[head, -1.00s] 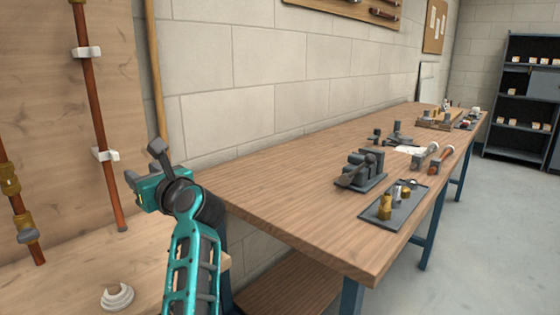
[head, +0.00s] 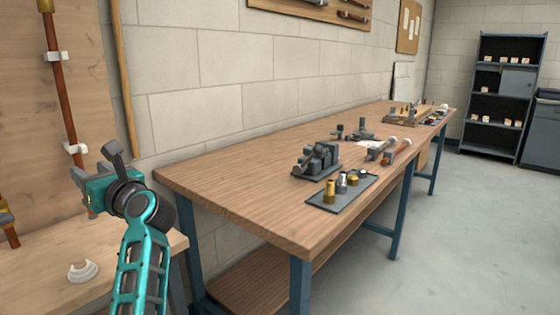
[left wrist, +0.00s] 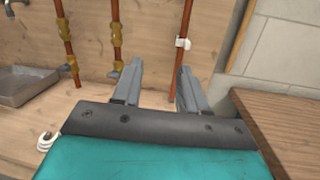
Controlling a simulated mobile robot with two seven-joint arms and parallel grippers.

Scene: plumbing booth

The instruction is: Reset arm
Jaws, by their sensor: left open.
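My left gripper (head: 100,180) is at the left of the head view, in front of the wooden panel with copper pipes. In the left wrist view its two grey fingers (left wrist: 157,85) stand apart with nothing between them. Beyond them is a copper pipe (left wrist: 183,50) held by a white clip (left wrist: 183,43); the fingers do not grip it. My right gripper is not in view.
A long wooden workbench (head: 225,200) runs along the block wall. It bears a grey vise (head: 316,160), a dark tray (head: 325,195) with brass fittings, and other parts. A white coil (head: 83,271) lies on the near wooden surface. Open floor (head: 450,240) is at the right.

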